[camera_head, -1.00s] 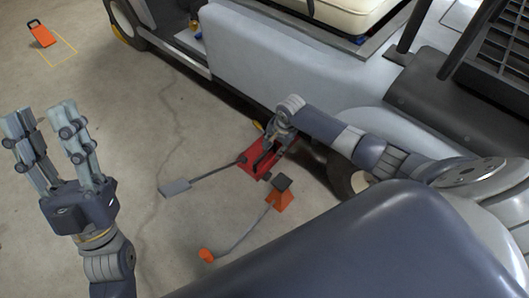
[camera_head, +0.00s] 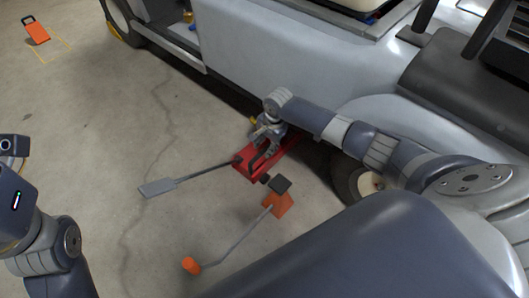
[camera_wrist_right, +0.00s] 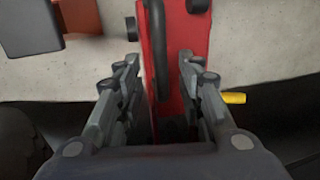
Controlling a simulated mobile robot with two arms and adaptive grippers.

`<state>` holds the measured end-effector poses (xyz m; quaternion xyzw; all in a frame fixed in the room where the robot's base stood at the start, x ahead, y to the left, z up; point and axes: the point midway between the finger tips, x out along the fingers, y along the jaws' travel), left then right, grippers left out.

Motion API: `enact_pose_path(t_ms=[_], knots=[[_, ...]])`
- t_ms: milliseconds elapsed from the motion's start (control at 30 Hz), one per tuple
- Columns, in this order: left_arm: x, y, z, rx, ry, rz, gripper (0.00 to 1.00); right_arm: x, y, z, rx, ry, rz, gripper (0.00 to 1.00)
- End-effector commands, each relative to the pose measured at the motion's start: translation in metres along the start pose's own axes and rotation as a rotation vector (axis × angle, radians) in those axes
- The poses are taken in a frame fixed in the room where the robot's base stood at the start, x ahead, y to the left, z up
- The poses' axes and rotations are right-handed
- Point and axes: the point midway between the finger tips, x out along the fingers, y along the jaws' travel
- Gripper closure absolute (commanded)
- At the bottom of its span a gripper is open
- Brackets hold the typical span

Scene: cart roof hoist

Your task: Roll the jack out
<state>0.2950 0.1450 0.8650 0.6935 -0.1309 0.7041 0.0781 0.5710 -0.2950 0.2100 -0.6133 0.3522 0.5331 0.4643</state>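The red floor jack (camera_head: 246,171) is low on the floor beside the cart's lower edge. Its grey rod runs left to a flat grey pad (camera_head: 158,188). My right gripper (camera_head: 263,142) is over the jack, from above. In the right wrist view, my right gripper (camera_wrist_right: 158,62) has its fingers apart on either side of a black bar handle (camera_wrist_right: 158,45) above the red jack body (camera_wrist_right: 182,35). Gaps show between fingers and bar. The jack's far end is hidden by my arm. My left gripper (camera_head: 12,150) is at the left edge, its fingers mostly cut off.
The cart (camera_head: 300,65) stands along the upper right, with a wheel (camera_head: 345,183) right of the jack. An orange block (camera_head: 37,33) stands far left.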

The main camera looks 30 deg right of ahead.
Motion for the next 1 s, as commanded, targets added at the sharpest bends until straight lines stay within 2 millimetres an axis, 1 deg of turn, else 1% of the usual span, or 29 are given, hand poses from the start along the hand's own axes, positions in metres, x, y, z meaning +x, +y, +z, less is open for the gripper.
enact_pose_path(t_ms=[33,200,367,633,667,700,767,800,1000], knots=[[-0.001,0.001,-0.002,0.002,0.017,0.005,0.60,0.011,0.000,0.000,0.000,0.000,0.000,0.65],[0.005,0.003,-0.005,0.006,0.046,0.017,0.60,0.023,-0.001,0.000,0.000,0.000,-0.001,0.65],[0.009,0.003,-0.006,0.008,0.056,0.022,0.60,0.027,-0.001,0.000,0.000,0.000,-0.001,0.65],[0.010,0.003,-0.006,0.008,0.056,0.022,0.60,0.027,-0.001,0.000,0.000,-0.001,-0.001,0.65],[0.010,0.003,-0.006,0.008,0.056,0.022,0.60,0.027,-0.001,0.000,0.000,0.000,-0.001,0.72],[0.010,0.003,-0.006,0.008,0.056,0.022,0.60,0.027,-0.001,0.000,0.000,0.000,-0.001,0.81],[0.010,0.003,-0.006,0.008,0.056,0.022,0.60,0.027,-0.001,0.000,0.000,0.000,-0.001,0.95],[0.010,0.003,-0.006,0.008,0.056,0.022,0.60,0.027,-0.001,0.000,0.000,0.000,-0.001,1.00],[0.010,0.003,-0.006,0.007,0.056,0.022,0.60,0.027,-0.001,0.000,0.000,0.000,-0.001,1.00]])
